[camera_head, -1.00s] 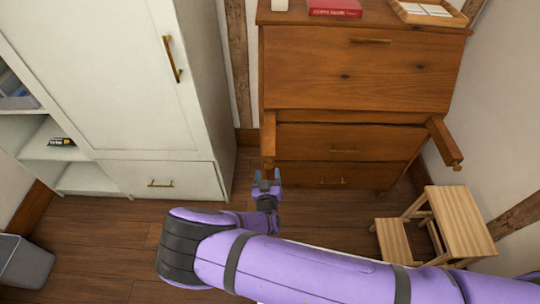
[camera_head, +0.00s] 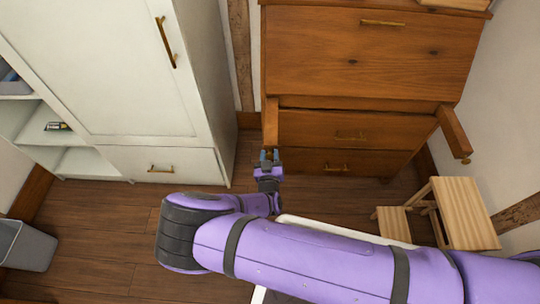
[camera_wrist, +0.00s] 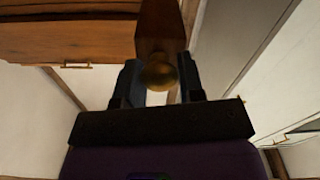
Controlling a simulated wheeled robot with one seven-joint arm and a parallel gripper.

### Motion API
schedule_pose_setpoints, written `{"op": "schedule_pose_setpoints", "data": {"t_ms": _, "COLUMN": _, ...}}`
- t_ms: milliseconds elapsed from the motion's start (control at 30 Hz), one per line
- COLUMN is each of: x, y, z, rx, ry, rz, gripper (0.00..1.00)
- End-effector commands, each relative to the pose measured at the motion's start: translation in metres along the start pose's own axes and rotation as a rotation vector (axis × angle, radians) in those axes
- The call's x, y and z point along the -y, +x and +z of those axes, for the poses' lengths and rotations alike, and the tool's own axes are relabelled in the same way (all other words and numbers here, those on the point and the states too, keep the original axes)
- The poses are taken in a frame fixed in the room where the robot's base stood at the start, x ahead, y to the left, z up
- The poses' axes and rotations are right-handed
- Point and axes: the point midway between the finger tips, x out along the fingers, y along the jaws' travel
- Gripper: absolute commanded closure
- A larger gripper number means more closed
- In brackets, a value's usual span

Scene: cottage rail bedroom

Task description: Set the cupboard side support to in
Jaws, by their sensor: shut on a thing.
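The cupboard is a brown wooden bureau (camera_head: 365,55) with a closed sloping front and drawers below. Its left side support (camera_head: 270,122) sticks out toward me, and its right side support (camera_head: 453,132) sticks out too. My gripper (camera_head: 269,156) is at the front end of the left support. In the wrist view, the support (camera_wrist: 160,25) comes between the fingers of my gripper (camera_wrist: 158,85), with its round brass knob (camera_wrist: 158,72) between them. The gripper is shut on this knob end. The fingers partly hide the support's sides.
A white wardrobe (camera_head: 100,70) with a lower drawer stands close on the left. A wooden step stool (camera_head: 460,213) is at the right, and a grey bin (camera_head: 25,247) at the far left. Open wooden floor (camera_head: 100,215) lies in front of the wardrobe.

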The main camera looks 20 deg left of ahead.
Motion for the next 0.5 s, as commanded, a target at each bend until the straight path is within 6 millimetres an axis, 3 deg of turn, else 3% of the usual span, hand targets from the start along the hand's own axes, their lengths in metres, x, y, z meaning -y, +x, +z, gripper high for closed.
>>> {"op": "schedule_pose_setpoints", "data": {"t_ms": 267, "x": 0.0, "y": 0.009, "z": 0.0, "rx": 0.0, "ry": 0.001, "rz": 0.001, "gripper": 1.0}}
{"op": "schedule_pose_setpoints", "data": {"t_ms": 500, "x": -0.001, "y": 0.059, "z": 0.0, "rx": -0.001, "ry": 0.003, "rz": 0.004, "gripper": 1.0}}
